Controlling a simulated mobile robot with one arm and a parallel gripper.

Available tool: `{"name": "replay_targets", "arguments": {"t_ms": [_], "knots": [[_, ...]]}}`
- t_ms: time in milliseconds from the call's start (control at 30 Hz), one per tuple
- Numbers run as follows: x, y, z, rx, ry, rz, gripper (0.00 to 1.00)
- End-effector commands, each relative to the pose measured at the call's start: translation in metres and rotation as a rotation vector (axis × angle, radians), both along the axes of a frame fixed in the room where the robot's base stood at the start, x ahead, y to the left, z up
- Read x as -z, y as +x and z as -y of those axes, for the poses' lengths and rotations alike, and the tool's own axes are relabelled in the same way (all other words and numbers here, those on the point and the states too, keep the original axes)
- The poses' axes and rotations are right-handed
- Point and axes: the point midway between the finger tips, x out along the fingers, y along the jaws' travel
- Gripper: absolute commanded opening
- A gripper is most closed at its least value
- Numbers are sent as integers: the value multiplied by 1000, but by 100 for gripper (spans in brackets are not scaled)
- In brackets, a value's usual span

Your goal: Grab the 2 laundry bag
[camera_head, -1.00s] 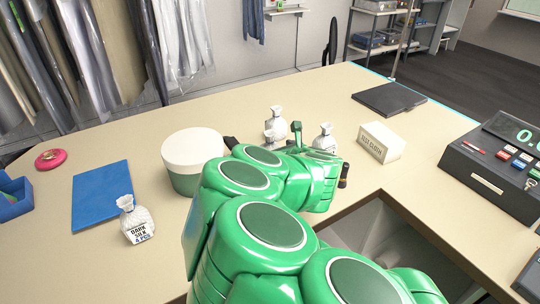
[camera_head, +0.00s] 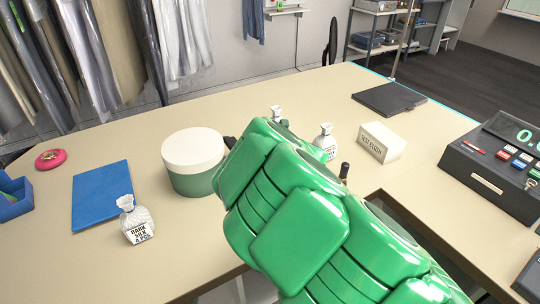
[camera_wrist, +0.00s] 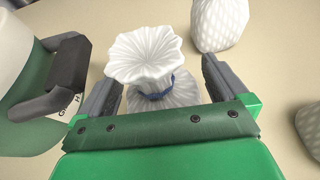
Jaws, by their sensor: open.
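In the wrist view, a white ruffled laundry bag (camera_wrist: 146,53) tied with a blue cord stands between the two fingers of my open gripper (camera_wrist: 160,88). The fingers are on either side of its neck, with no clear contact. Its tag cannot be read. A second white bag (camera_wrist: 219,24) stands beyond it, and part of another (camera_wrist: 311,130) shows at the right edge. White bags show behind the arm (camera_head: 325,143) and at the front left (camera_head: 135,217), the latter tagged "DARK SILK 4 PCS".
A green tub with a white lid (camera_head: 193,160) stands close left of my arm. A white box (camera_head: 380,142), a black folder (camera_head: 389,98) and a cash register (camera_head: 497,165) are to the right. A blue mat (camera_head: 100,195) lies left. The counter (camera_head: 300,87) is clear at the back.

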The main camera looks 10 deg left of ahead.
Motion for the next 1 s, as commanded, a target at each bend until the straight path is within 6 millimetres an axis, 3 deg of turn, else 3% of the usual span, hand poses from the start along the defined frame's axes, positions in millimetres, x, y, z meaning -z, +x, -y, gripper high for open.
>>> {"name": "replay_targets", "arguments": {"t_ms": [267,633,1000], "knots": [[1,2,-1,1,0,0,100],[1,1,-1,1,0,0,46],[-4,1,0,1,0,0,45]]}}
